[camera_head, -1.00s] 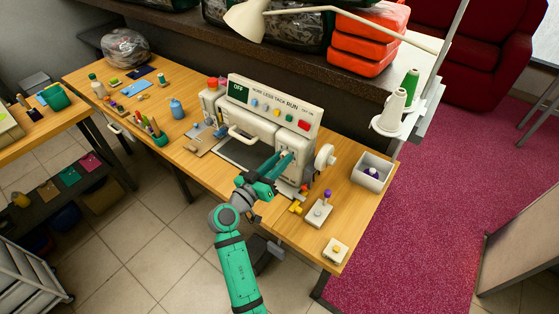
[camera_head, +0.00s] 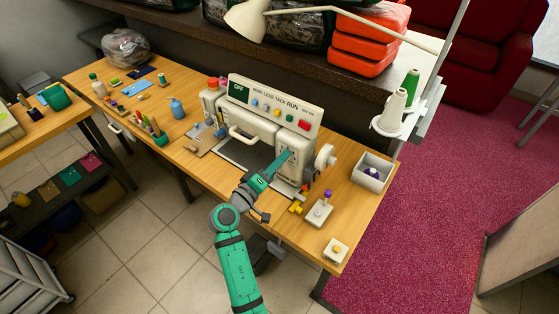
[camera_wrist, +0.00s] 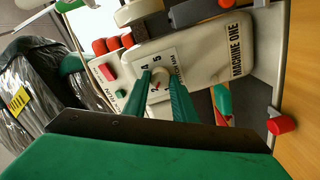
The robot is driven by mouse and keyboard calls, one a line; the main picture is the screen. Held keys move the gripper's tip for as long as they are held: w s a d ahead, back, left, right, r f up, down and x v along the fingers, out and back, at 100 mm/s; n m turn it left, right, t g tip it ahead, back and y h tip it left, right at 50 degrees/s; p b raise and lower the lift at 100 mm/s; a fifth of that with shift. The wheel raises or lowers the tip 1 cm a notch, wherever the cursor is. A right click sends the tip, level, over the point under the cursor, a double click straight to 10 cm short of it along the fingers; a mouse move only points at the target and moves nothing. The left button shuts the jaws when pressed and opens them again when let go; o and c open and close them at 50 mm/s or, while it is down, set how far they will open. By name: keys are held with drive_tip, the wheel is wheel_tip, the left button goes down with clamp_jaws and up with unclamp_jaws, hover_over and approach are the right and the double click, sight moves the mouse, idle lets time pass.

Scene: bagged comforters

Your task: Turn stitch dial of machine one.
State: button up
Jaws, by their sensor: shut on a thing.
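Machine one (camera_head: 255,134) is a cream sewing machine on the wooden table, and its "MACHINE ONE" label shows in the wrist view (camera_wrist: 235,50). The stitch dial (camera_wrist: 160,88) is a small pale knob on a white number plate (camera_wrist: 152,62); "4" and "5" are readable beside it. My gripper (camera_wrist: 160,80) has its two green fingers on either side of the dial, shut on it. In the head view my gripper (camera_head: 286,157) reaches the right front of the machine; the dial is hidden there behind the fingers.
A handwheel (camera_head: 325,156) sticks out right of my gripper. A grey bin (camera_head: 371,172), a purple-knobbed plate (camera_head: 319,211) and yellow pieces (camera_head: 296,208) lie to the right. Thread cones (camera_head: 393,112) stand behind. A lamp arm (camera_head: 355,27) crosses above.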

drive_tip(key=shift+n, duration=0.4)
drive_tip(key=o, duration=1)
drive_tip(key=shift+o, duration=0.2)
drive_tip(key=shift+s, duration=0.1)
drive_tip(key=v, duration=1)
drive_tip(key=shift+s+a, duration=0.25)
